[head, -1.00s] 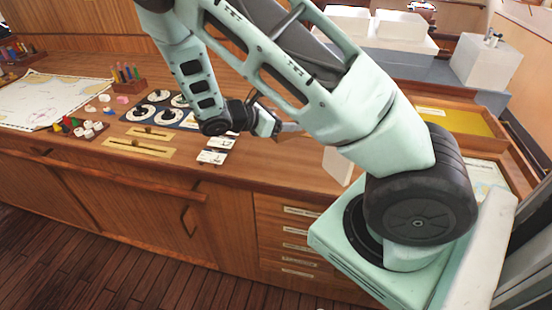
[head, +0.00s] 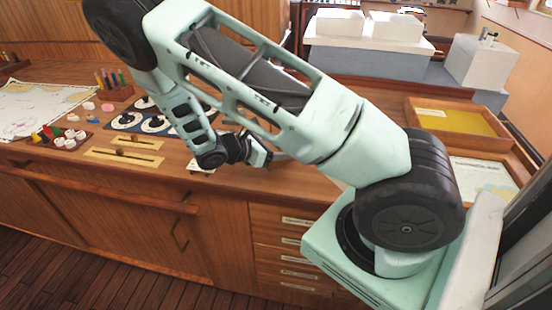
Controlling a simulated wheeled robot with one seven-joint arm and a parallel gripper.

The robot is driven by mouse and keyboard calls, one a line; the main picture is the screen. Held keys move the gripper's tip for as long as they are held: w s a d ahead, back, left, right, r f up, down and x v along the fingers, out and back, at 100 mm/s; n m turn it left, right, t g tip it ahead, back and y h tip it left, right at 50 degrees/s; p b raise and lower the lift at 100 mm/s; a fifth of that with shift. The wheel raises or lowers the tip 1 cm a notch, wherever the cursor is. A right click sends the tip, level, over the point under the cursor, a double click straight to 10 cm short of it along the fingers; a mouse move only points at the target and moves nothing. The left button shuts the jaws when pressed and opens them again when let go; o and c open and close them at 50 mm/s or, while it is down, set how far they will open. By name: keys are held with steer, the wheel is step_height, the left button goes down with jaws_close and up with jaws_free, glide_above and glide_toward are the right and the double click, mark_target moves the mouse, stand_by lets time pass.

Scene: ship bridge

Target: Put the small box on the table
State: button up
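The wooden table (head: 110,175) is a long counter with drawers and doors in its front. My gripper (head: 282,157) is over the table's right part, small and partly behind my own arm. Its fingers point to the right, and I cannot tell whether they are open or shut or hold anything. I cannot make out a small box for sure. White box-like blocks (head: 340,22) stand on a white-topped unit at the back, but I cannot tell whether any is the small box. My arm hides part of the table.
A chart (head: 40,105), a pen holder (head: 115,85), dark panels with round white dials (head: 125,120) and a brass strip plate (head: 125,157) cover the table's left side. A wooden tray with a yellow bottom (head: 455,122) is at right. The front strip of the table is mostly clear.

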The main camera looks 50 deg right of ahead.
steer(key=shift+f+p, duration=0.5)
steer(key=shift+f, duration=1.65)
steer(key=o, duration=1.1)
steer(key=shift+a, duration=0.1)
steer(key=b+v, duration=0.4)
steer(key=v, duration=0.7)
steer(key=shift+a, duration=0.25)
steer(key=s+a+r+m+t+y, duration=0.1)
steer(key=s+a+r+m+y, duration=0.1)
steer(key=s+a+r+y, duration=0.2)
steer(key=s+a+r+m+t+y, duration=0.1)
steer(key=s+a+r+y, duration=0.3)
steer(key=s+a, duration=0.6)
steer(key=s+a+r+m+t+y, duration=0.1)
steer(key=s+a+r+m+y, duration=0.3)
steer(key=s+a, duration=0.3)
steer(key=shift+s+a+r+y, duration=0.2)
steer(key=shift+a+y, duration=0.2)
steer(key=shift+a, duration=0.25)
steer(key=shift+s+a+r+y, duration=0.1)
steer(key=shift+a+r+y, duration=0.1)
steer(key=shift+a+y, duration=0.35)
